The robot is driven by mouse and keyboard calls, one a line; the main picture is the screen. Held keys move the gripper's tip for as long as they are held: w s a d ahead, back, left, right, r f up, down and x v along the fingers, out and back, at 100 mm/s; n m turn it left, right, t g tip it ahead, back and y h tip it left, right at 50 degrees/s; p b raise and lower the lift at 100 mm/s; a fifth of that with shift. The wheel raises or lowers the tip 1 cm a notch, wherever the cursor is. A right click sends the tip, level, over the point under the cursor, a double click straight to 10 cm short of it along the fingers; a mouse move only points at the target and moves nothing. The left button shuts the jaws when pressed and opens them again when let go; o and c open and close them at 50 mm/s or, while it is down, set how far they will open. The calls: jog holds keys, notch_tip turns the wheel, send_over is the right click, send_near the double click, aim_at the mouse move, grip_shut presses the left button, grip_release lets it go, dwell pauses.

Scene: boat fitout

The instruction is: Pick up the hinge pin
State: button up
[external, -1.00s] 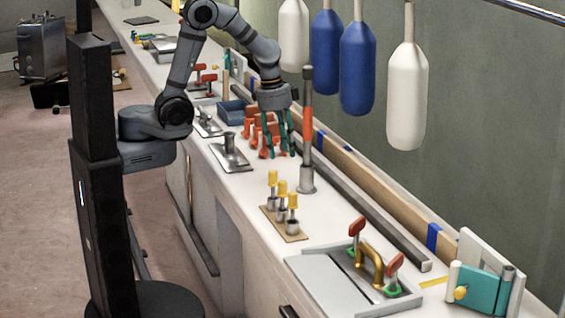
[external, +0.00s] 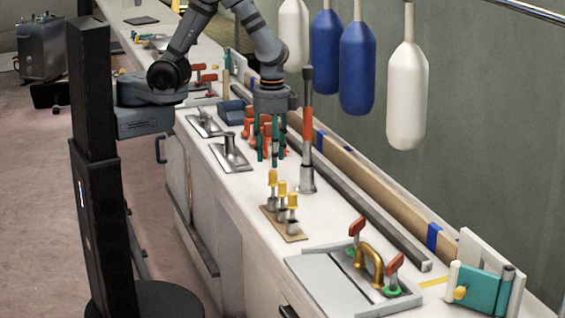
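Nothing in view is clearly marked as the hinge pin. Several yellow-topped pins (external: 282,188) stand upright in grey sockets on a small tan board on the bench. Another yellow knob (external: 460,293) shows at the teal hinge block (external: 486,290) at lower right. I cannot tell which of these is the hinge pin. My gripper (external: 268,162) points down over the bench, beyond the tan board, beside the orange clamps (external: 249,131). Its teal fingers look apart, with no held object clearly visible. The clamps are partly hidden behind the fingers.
A grey post with an orange sleeve (external: 307,120) stands just right of my gripper. A metal plate with a post (external: 230,155) lies to its left. A grey tray (external: 325,285) with red-handled parts is nearer. Blue and white fenders (external: 407,95) hang along the wall.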

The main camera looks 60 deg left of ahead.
aim_at(273, 170)
jog(key=f, duration=0.4)
jog(key=shift+s+d+f, duration=0.15)
jog(key=shift+d+f, duration=0.25)
jog(key=shift+f, duration=0.45)
jog(key=shift+c, duration=1.3)
jog(key=c, duration=0.7)
grip_shut()
